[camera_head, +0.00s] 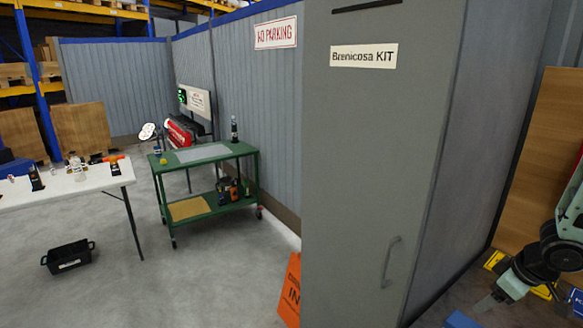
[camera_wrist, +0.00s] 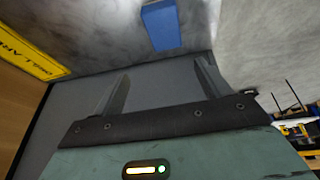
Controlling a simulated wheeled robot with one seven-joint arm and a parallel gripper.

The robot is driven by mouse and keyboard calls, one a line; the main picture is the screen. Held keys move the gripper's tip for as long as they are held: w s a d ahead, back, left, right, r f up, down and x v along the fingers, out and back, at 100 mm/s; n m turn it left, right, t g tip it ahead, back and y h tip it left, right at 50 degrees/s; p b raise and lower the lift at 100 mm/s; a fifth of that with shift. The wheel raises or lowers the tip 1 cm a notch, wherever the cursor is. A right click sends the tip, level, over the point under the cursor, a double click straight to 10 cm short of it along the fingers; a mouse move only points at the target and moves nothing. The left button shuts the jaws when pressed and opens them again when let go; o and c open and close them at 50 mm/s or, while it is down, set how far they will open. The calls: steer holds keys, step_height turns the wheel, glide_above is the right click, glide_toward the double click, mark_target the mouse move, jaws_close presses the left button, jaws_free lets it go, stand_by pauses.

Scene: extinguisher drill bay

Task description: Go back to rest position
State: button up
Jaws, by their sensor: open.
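My gripper (camera_head: 487,303) is low at the right edge of the head view, beside the grey cabinet (camera_head: 375,150). My dark and pale green arm comes in from the right edge above it. In the wrist view my gripper (camera_wrist: 163,82) has its two fingers spread apart with nothing between them. A blue block-like thing (camera_wrist: 160,25) lies on the grey floor beyond the fingertips. A blue patch (camera_head: 460,320) also shows near the gripper at the bottom of the head view.
A yellow sign (camera_wrist: 28,52) stands at the left in the wrist view. The head view shows a green cart (camera_head: 207,154), a white table (camera_head: 70,183), a black crate (camera_head: 68,257) and an orange sign (camera_head: 290,291). Open floor lies between the cart and the crate.

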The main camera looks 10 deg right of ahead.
steer(key=w+a+r+m+h, duration=0.2)
steer(key=w+a+r+h, duration=0.15)
steer(key=a+r, duration=0.55)
steer(key=s+a+r+m+g+y, duration=0.1)
steer(key=s+a+r, duration=0.1)
steer(key=a, duration=0.4)
steer(key=s+a+r+m+y, duration=0.1)
steer(key=s+a+r, duration=0.15)
steer(key=a, duration=0.45)
steer(key=s+a+f+n+g+b, duration=0.1)
steer(key=s+a+n+b, duration=0.1)
steer(key=s+a+n, duration=0.2)
steer(key=s+a+f+n+g+y+b, duration=0.1)
steer(key=s+a+n+g+b, duration=0.1)
steer(key=s+a, duration=0.7)
steer(key=a+n, duration=0.1)
steer(key=a, duration=0.5)
steer(key=shift+s+a+n+b, duration=0.4)
